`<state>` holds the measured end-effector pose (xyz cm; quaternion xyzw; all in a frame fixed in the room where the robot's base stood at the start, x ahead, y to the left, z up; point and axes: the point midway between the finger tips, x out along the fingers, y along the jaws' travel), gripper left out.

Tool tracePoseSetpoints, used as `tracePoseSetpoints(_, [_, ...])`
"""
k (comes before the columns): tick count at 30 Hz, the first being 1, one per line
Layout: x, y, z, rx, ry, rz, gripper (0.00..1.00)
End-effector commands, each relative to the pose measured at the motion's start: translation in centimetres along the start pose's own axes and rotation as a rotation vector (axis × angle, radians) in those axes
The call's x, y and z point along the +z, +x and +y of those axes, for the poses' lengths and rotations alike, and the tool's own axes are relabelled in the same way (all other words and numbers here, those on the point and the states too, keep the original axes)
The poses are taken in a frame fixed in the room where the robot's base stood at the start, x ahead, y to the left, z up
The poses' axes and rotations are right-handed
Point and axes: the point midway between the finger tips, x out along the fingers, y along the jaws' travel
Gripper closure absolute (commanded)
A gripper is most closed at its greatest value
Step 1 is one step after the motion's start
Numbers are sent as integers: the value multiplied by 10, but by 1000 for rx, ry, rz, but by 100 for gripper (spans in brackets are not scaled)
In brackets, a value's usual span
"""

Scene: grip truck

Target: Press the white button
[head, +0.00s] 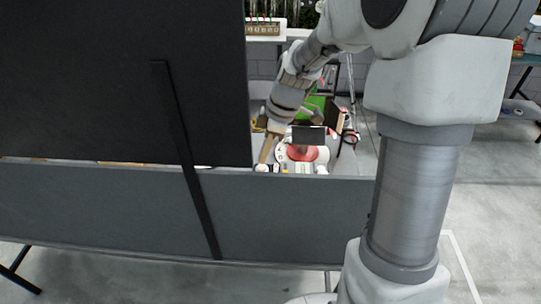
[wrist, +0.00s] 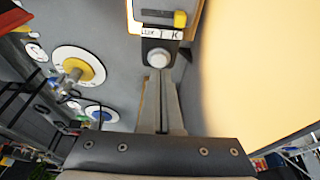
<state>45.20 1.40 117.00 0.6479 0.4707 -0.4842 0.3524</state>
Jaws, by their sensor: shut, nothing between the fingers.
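In the wrist view, the round white button (wrist: 158,58) sits on a small dark box, under a white label with dark lettering. My gripper (wrist: 161,78) is shut and empty. Its fingertips are just below the button in the picture. I cannot tell whether they touch it. In the head view, my gripper (head: 265,160) points down behind the grey panel, among small white items. I cannot single out the button there.
A bright, pale yellow surface (wrist: 255,70) fills the right side of the wrist view. White discs, one with a yellow centre (wrist: 84,68), are at left. A grey panel (head: 285,215) stands in front of the work area.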

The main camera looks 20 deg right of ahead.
Motion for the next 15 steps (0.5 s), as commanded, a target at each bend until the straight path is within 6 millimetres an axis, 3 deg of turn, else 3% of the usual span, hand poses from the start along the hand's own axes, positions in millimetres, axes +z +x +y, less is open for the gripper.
tracePoseSetpoints(1, [-7, -11, 2, 5, -2, 1, 100])
tracePoseSetpoints(9, [-4, -72, 3, 10, -1, 2, 100])
tracePoseSetpoints(15, [-5, -99, 2, 8, -1, 2, 100])
